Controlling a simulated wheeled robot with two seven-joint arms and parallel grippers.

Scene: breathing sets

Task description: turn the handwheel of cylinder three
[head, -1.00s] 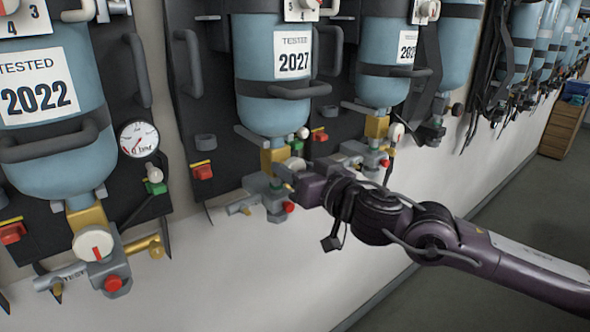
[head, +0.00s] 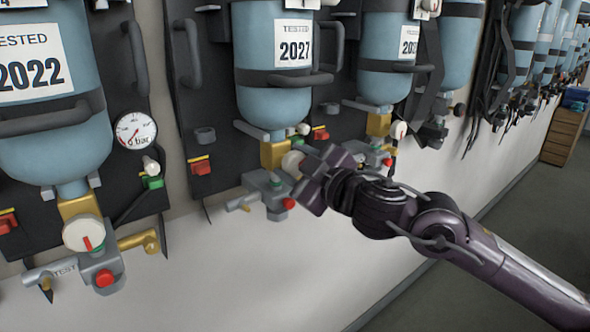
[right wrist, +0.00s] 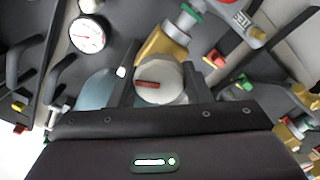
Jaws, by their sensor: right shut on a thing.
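The white handwheel (head: 293,163) sits on the valve below the blue cylinder (head: 275,103) labelled 2027. I cannot read this cylinder's own number. My right gripper (head: 306,170) comes in from the right at this wheel and hides part of it. In the right wrist view the round handwheel (right wrist: 168,78), with a red mark across it, is between the two dark fingers of my right gripper (right wrist: 160,90), which is shut on it. The red mark lies nearly level in that view. My left gripper is not in view.
A 2022 cylinder (head: 52,150) with its own handwheel (head: 83,233) and a pressure gauge (head: 135,130) hangs at left. Another cylinder (head: 385,85) hangs close on the right. Black backplates, handles and hoses crowd the wall. The floor at lower right is clear.

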